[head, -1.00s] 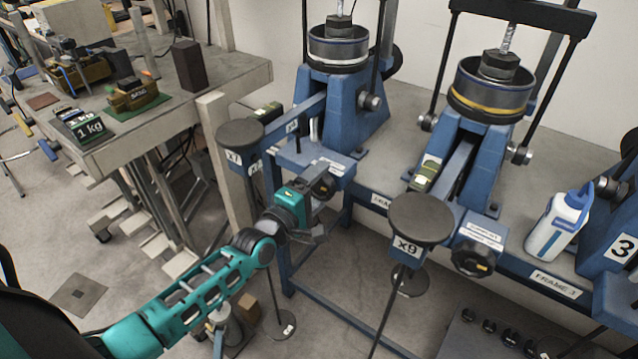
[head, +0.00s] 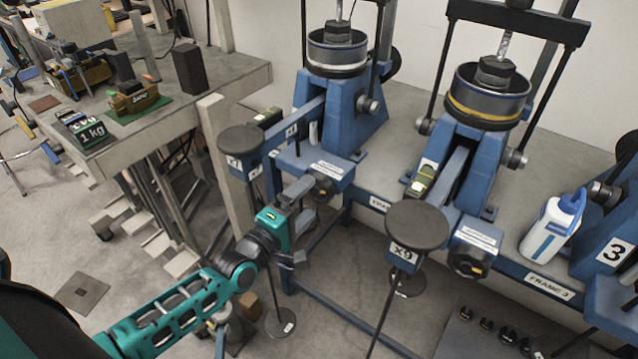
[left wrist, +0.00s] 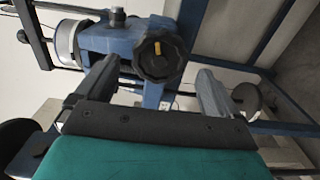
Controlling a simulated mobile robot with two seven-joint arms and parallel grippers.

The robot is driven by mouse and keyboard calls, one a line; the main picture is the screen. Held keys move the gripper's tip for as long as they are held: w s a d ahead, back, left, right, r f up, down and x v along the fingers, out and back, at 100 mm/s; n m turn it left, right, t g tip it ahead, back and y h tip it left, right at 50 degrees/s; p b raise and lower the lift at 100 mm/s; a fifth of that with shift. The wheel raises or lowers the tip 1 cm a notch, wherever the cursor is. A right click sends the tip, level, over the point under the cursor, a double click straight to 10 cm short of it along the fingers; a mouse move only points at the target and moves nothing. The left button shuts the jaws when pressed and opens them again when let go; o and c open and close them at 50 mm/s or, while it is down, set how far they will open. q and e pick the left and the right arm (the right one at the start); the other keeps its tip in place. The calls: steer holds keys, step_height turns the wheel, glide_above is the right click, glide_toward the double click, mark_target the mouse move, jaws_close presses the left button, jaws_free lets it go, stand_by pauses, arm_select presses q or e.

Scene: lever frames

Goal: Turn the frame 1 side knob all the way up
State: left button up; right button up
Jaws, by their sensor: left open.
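The frame 1 side knob (head: 324,190) is black and lobed, on the blue block of the leftmost lever frame in the head view. In the left wrist view the knob (left wrist: 159,56) faces me, with a yellow mark near the top of its face in the picture. My left gripper (head: 301,222) is open and empty, below and left of the knob in the head view and apart from it. In the left wrist view the knob lies beyond the two fingers (left wrist: 158,84), between their lines. My right gripper is not in view.
A second frame's knob (head: 470,263) and a white bottle (head: 552,228) are further right. Blue bench rails run below the knob.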

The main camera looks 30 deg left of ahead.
arm_select(q)
steer(key=shift+s, duration=0.35)
